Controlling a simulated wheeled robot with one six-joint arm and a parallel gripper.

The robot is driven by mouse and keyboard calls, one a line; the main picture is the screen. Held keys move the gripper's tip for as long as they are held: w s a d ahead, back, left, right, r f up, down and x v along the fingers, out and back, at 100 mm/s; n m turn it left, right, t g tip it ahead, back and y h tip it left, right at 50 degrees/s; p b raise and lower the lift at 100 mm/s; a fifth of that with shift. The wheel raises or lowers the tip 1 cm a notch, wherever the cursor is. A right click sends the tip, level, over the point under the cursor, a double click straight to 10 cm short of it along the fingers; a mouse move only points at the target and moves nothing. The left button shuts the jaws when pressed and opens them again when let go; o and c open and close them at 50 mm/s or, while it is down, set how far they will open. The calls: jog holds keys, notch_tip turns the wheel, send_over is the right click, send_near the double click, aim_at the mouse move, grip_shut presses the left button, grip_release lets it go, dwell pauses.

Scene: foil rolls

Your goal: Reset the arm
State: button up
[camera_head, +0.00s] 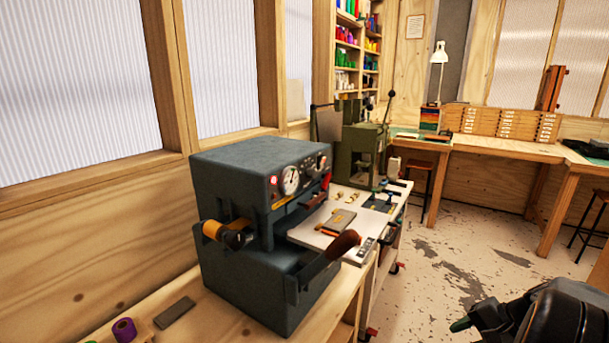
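Part of my arm, black and rounded, shows at the bottom right corner. What looks like my gripper (478,318) is at its left end, with a green tip pointing left. The frame's edge cuts it off, and I cannot tell whether the fingers are open or shut. No held thing is visible. It is over the floor, apart from the bench and the machine.
A dark blue-grey press (258,185) with a gauge and an orange roll (212,230) stands on the wooden bench at left. A purple roll (124,330) and a dark block (175,312) lie in front. A green machine (364,150) stands behind. Floor (450,250) at centre right is clear.

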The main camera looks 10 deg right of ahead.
jog(key=s+a+r+n+h, duration=0.1)
jog(key=a+n+h, duration=0.1)
jog(key=a+n, duration=0.2)
jog(key=s+a+r+n+h, duration=0.1)
jog(key=a+n, duration=0.3)
jog(key=a, duration=0.7)
jog(key=s+a+r+n+h+p, duration=0.1)
jog(key=a+r+n+h, duration=0.1)
jog(key=a, duration=0.6)
jog(key=shift+s+n+g+h, duration=0.3)
jog(key=shift+s+n+h, duration=0.1)
jog(key=shift+n+h, duration=0.45)
jog(key=shift+a, duration=0.1)
dwell(1.1)
